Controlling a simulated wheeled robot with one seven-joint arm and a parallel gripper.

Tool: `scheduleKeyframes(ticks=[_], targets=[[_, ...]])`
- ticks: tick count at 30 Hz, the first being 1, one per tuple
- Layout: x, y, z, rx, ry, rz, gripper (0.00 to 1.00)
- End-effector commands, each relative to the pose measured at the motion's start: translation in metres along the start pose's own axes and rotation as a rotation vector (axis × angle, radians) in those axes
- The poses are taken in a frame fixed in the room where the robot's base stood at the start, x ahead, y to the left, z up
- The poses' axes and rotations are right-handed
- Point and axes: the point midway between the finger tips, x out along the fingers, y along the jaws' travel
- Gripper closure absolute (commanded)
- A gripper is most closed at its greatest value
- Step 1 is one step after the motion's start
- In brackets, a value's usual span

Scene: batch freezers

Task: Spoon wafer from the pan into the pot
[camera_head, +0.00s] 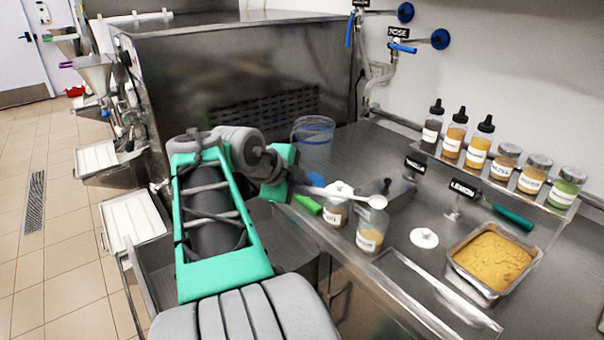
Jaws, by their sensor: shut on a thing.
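A metal pan (452,277) at the lower right is filled with yellow-brown crumbly stuff (491,258), which looks like the wafer. Two clear labelled jars, one at the rear (334,216) and one nearer (369,238), stand near the counter's front edge; I cannot tell for sure which is the pot. The nearer jar holds some tan stuff. My gripper (302,183) is shut on a white spoon (354,196), whose bowl is over the top of the nearer jar. The fingertips are small and partly hidden by my arm. I cannot tell if the spoon is loaded.
A white knobbed lid (424,238) lies between the nearer jar and the pan. Lidded jars and bottles (478,147) line the back shelf. A teal-handled tool (512,215) rests by the LEMON sign (462,189). A clear bucket (313,140) stands behind my gripper.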

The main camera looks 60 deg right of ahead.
Motion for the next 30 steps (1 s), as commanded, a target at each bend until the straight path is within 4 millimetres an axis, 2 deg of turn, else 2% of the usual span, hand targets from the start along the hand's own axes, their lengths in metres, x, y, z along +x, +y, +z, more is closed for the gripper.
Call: scheduleKeyframes(ticks=[1, 20, 30], targets=[[-0.005, -0.007, -0.002, -0.004, 0.002, 0.019, 1.00], [-0.005, -0.018, -0.003, -0.072, 0.002, 0.260, 1.00], [0.000, -0.026, -0.001, -0.126, 0.002, 0.454, 1.00]])
